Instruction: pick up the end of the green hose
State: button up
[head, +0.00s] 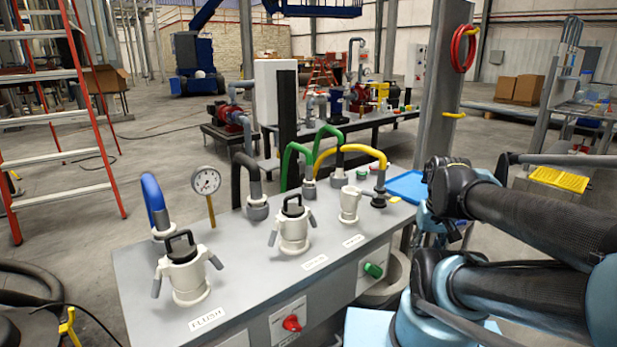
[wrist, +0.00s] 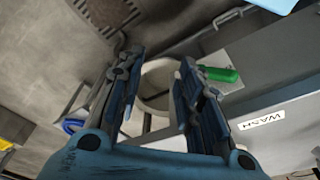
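A green hose (head: 293,156) arches over the back of the grey bench in the head view. Its near end drops into a grey coupling (head: 309,188) on the bench top. A second green arch (head: 327,132) rises just behind it, and I cannot tell whether it is the same hose. My gripper (wrist: 160,62) shows in the wrist view with its two fingers apart and nothing between them. It points down beside the bench, near a green valve handle (wrist: 218,74). No green hose shows in the wrist view. My arm is at the right in the head view, clear of the hoses.
The bench (head: 240,285) carries a blue hose (head: 152,192), a black hose (head: 247,165), a yellow hose (head: 362,152), white capped ports (head: 293,228) and a gauge (head: 206,181). A grey post (head: 442,90) stands behind. A whitish bucket (wrist: 157,84) is below my gripper.

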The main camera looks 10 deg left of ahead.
jog(key=o, duration=0.4)
jog(key=shift+s+r, duration=0.1)
jog(key=shift+r, duration=0.05)
jog(key=shift+c, duration=0.2)
jog(key=w+a+r+t, duration=0.1)
jog(key=w+r+t, duration=0.2)
jog(key=w+r, duration=0.7)
notch_tip(320, 180, up, 14)
jog(key=n+g+y, duration=0.1)
jog(key=n+y, duration=0.1)
jog(key=n, duration=0.2)
send_over(310, 165)
jog(key=s+d, duration=0.2)
jog(key=s, duration=0.3)
jog(key=x, duration=1.7)
jog(key=shift+w+d+f, duration=0.2)
jog(key=shift+f, duration=0.1)
grip_shut()
